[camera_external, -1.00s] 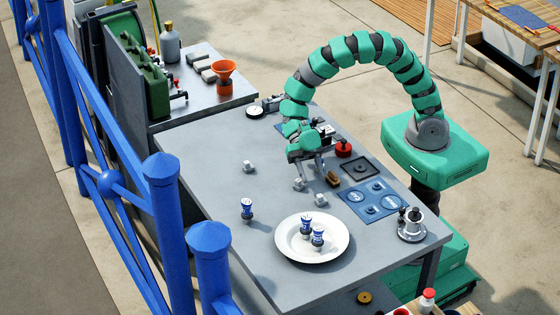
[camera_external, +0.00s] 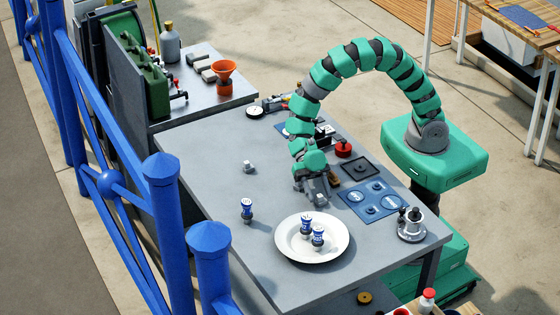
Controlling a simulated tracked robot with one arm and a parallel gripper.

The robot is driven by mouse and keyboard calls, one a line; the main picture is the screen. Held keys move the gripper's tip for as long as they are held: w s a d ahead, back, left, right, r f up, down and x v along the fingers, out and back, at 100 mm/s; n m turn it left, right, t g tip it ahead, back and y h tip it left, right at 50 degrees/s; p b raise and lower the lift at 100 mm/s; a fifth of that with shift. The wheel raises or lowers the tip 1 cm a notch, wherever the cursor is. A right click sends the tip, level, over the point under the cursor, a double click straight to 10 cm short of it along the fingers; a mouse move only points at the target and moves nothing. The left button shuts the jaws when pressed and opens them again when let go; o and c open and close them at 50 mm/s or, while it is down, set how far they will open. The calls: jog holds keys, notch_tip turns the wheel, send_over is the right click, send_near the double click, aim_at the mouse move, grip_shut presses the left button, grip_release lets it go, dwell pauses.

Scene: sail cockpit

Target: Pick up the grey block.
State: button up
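My gripper (camera_external: 312,199) is low over the middle of the table, pointing down at its top. A small pale grey block (camera_external: 320,198) shows at the fingertips, partly hidden by them. I cannot tell whether the fingers are closed on it or stand around it. Another small light grey piece (camera_external: 249,167) sits apart on the bare tabletop to the left. The spot where a third small grey piece stood is now covered by my gripper.
A white plate (camera_external: 290,250) with blue-and-white pieces is just in front of the gripper. Another such piece (camera_external: 247,210) stands left of it. A blue panel (camera_external: 357,196), a dark square tray (camera_external: 360,169) and a metal fitting (camera_external: 411,228) lie to the right. The table's left side is mostly clear.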

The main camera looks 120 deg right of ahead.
grip_shut()
jog(key=shift+r, duration=0.1)
notch_tip(320, 180, up, 10)
jog(key=p, duration=0.1)
jog(key=shift+p, duration=0.4)
